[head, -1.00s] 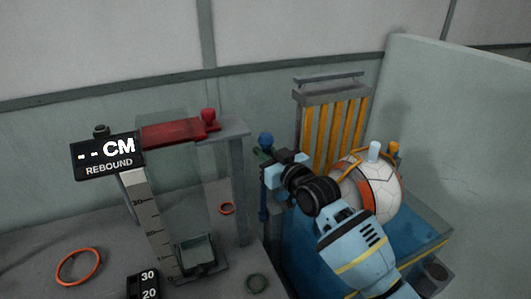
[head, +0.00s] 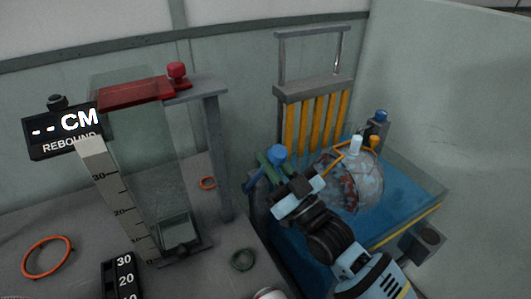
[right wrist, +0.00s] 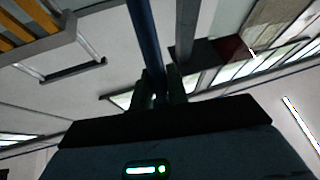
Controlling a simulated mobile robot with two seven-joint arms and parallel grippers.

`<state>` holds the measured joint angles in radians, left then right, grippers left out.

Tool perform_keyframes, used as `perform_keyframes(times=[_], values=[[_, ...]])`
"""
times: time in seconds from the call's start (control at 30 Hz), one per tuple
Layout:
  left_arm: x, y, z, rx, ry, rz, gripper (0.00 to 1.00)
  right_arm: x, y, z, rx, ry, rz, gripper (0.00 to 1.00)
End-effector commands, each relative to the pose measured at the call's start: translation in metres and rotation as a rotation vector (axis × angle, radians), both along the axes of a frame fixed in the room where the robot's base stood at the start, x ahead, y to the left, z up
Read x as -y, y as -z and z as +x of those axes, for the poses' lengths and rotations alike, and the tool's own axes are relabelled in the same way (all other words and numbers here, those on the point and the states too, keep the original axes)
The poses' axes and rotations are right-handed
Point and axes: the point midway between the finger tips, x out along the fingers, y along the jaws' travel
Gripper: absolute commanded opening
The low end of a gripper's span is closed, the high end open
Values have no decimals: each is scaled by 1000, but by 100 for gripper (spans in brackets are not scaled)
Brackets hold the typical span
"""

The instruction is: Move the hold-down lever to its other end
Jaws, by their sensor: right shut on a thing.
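The hold-down lever is a blue rod with a round blue knob (head: 277,153), at the left side of the blue press bed (head: 405,205). It leans, with the knob up and to the right of its lower end. My right gripper (head: 268,168) is shut on the lever just below the knob. In the right wrist view the blue rod (right wrist: 143,35) runs down between the two dark green fingers (right wrist: 160,88). A grey-brown ball (head: 358,188) sits on the bed, partly behind my right arm. The left gripper is out of view.
A grate of yellow bars (head: 315,122) with a grey top frame (head: 312,33) stands behind the bed. At left stand a rebound display (head: 62,128), a clear column and a red bar (head: 135,91).

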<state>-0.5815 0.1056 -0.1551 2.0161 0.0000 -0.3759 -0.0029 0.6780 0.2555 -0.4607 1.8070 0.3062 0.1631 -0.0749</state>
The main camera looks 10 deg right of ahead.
Motion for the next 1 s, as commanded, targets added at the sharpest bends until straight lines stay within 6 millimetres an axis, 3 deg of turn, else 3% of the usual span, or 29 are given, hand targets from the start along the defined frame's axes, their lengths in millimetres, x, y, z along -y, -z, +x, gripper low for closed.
perform_keyframes(times=[0.27,0.3,0.43,0.77,1.0], values=[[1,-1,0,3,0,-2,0,0,3,0,-8,0,-4,0],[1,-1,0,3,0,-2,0,0,3,1,-9,0,-4,21],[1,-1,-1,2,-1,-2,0,0,2,1,-6,0,-4,35],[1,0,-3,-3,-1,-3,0,2,3,-3,-4,1,-2,35],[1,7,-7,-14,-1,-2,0,17,21,-28,-9,0,-3,35]])
